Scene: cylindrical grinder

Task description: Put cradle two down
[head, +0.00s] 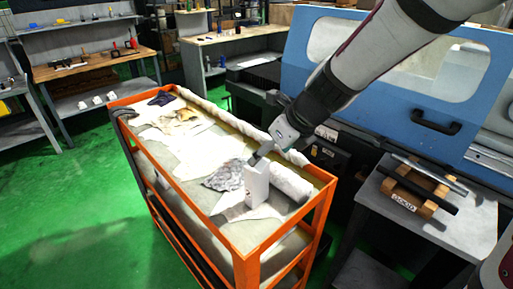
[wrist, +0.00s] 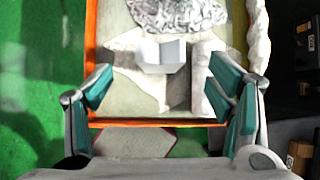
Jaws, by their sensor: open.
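A pale block (head: 257,186) stands upright on the top of the orange cart, near its front end. In the wrist view the pale block (wrist: 160,56) shows a notched top, and I take it for cradle two; no number is readable. My gripper (head: 264,152) is just above and behind the block in the head view. In the wrist view my gripper (wrist: 158,80) has its teal-padded fingers wide apart, with nothing between the pads. The block lies ahead of the fingertips, and I see no contact.
The orange cart (head: 248,262) has cloths, crumpled grey material (head: 226,175) and a white roll (head: 291,183) on top. Right of it, a grey table (head: 440,222) carries a wooden stand (head: 404,199) with bars. The blue grinder (head: 395,105) stands behind. Green floor is free at left.

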